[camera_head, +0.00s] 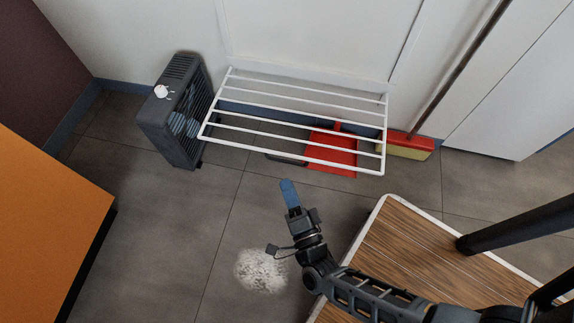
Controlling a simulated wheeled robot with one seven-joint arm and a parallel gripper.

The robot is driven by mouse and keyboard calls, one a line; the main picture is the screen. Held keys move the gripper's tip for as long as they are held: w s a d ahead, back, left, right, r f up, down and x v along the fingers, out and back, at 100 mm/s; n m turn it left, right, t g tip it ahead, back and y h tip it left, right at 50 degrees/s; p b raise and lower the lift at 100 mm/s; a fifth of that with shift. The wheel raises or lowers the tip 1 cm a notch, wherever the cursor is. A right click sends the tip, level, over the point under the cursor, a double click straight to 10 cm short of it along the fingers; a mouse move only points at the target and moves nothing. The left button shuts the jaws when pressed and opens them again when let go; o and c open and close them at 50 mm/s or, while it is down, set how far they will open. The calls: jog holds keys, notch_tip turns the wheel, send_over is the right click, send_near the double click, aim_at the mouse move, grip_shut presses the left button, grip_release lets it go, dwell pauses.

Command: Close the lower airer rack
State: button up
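The lower airer rack (290,154) is a white wire frame with several parallel bars. It stands folded out from the white wall, roughly level above the floor. Its front bar is the edge nearest to me. No upper rack is in view.
A dark grey heater (173,110) with a white knob stands left of the rack. A red dustpan (333,150) lies below the rack. A broom (405,147) leans at the right. An orange-topped unit (45,215) is at left. White powder (262,270) marks the floor.

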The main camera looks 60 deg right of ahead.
aim_at(287, 156)
jog(key=w+d+f+m+g+h+b, duration=0.1)
jog(key=w+d+f+m+h+b, duration=0.15)
jog(key=f, duration=0.25)
jog(key=w+d+f+m+g+h+b, duration=0.1)
jog(key=d+f+m+b, duration=0.15)
jog(key=d+f, duration=0.2)
jog(key=shift+n, duration=0.5)
jog(key=shift+w+x, duration=0.2)
jog(key=shift+x, duration=3.45)
jog(key=shift+a+f, duration=0.2)
jog(key=shift+c, duration=0.4)
grip_shut()
